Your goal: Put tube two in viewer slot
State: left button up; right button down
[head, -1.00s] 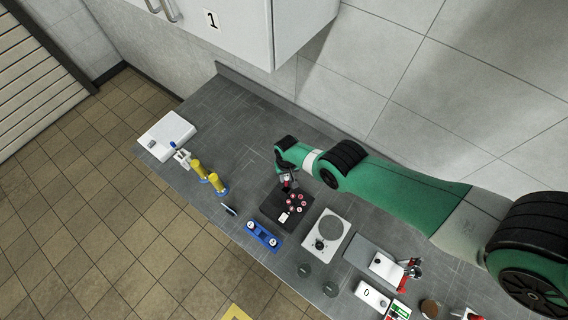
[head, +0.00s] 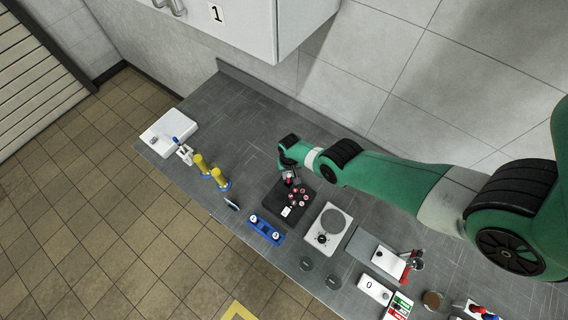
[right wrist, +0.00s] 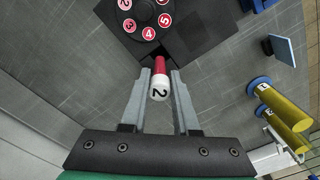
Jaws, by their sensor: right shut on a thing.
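Tube two (right wrist: 159,88), a small tube with a white end marked "2" and a red body, is between the fingers of my right gripper (right wrist: 160,95). My right gripper (head: 290,180) is shut on it, over the back part of a black square device (head: 280,208). In the right wrist view the tube's red end points at a dark notch (right wrist: 158,47) in the edge of this device (right wrist: 205,45). I cannot tell whether it touches or enters the notch, nor whether this is the viewer slot. My left gripper is not in view.
The device bears a ring of red numbered discs (right wrist: 148,33). Nearby are a blue rack (head: 265,231), a white plate unit (head: 327,229), a small upright panel (head: 232,204) and yellow cylinders (head: 202,165). A white box (head: 167,133) stands far left. The counter behind the device is clear.

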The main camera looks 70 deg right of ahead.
aim_at(289, 180)
jog(key=shift+f+b, duration=0.35)
jog(key=shift+f, duration=0.1)
jog(key=shift+f+b, duration=2.6)
jog(key=shift+f, duration=0.1)
jog(key=c, duration=0.6)
grip_release()
jog(key=shift+o, duration=0.4)
jog(key=o, duration=0.4)
